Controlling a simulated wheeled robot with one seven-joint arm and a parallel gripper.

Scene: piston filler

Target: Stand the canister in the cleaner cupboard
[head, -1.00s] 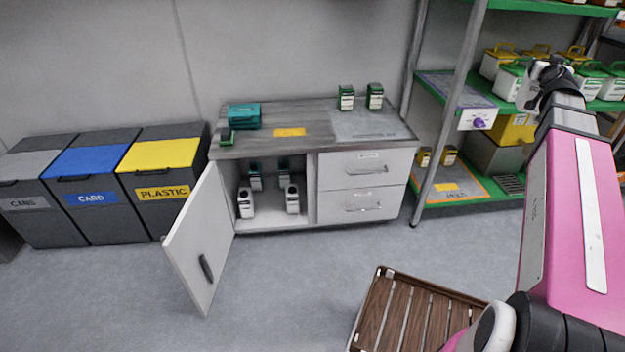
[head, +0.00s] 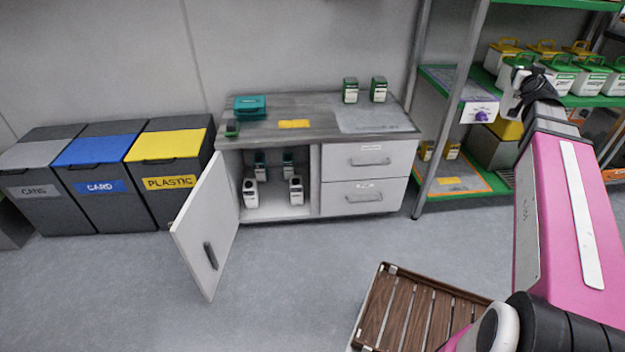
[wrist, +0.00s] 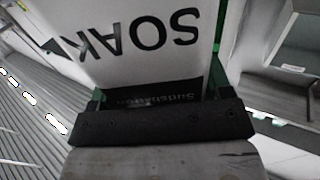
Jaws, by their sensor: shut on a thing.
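The cleaner cupboard (head: 273,211) is the lower left part of the grey counter unit in the head view. Its door (head: 205,228) stands open toward the left front. My gripper (head: 514,88) is at the upper right, far from the cupboard, in front of the green shelving. In the wrist view it is shut on a white canister (wrist: 140,40) with green edges, marked SOAK, lettering upside down. The canister's far end is out of frame.
The counter top holds a teal box (head: 250,107) and two green-and-white containers (head: 350,90). Closed drawers (head: 368,160) are right of the cupboard, bins (head: 165,180) left. A slatted wooden surface (head: 410,315) is at the bottom. Floor before the cupboard is clear.

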